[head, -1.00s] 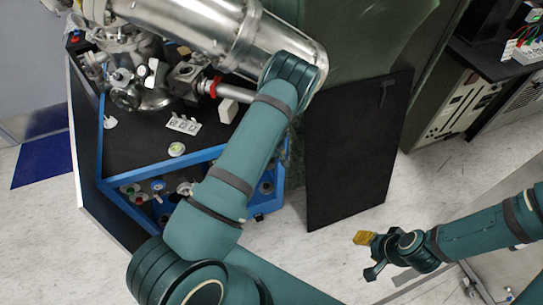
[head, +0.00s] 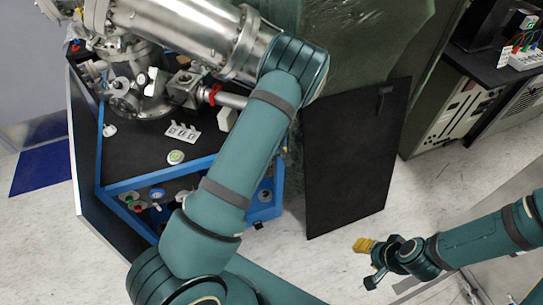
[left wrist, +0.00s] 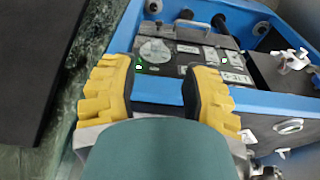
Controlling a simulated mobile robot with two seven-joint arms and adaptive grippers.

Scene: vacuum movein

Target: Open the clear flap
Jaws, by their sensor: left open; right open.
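A greenish see-through plastic sheet (head: 365,50), which looks like the clear flap, hangs at the top middle of the head view, behind my left wrist. A wrinkled green surface (left wrist: 78,65) at the left of the left wrist view looks like the same sheet. My left gripper is hidden behind its arm in the head view. In the left wrist view its yellow fingers are apart with nothing between them (left wrist: 156,88), in front of a blue frame (left wrist: 165,92). My right gripper (head: 368,264) is open and empty over the floor at lower right.
A black panel (head: 355,155) stands below the sheet; it also shows in the left wrist view (left wrist: 30,65). A steel vacuum chamber (head: 185,30) sits over a blue-edged bench (head: 135,165) at left. Equipment racks (head: 450,115) stand at right. The floor between is clear.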

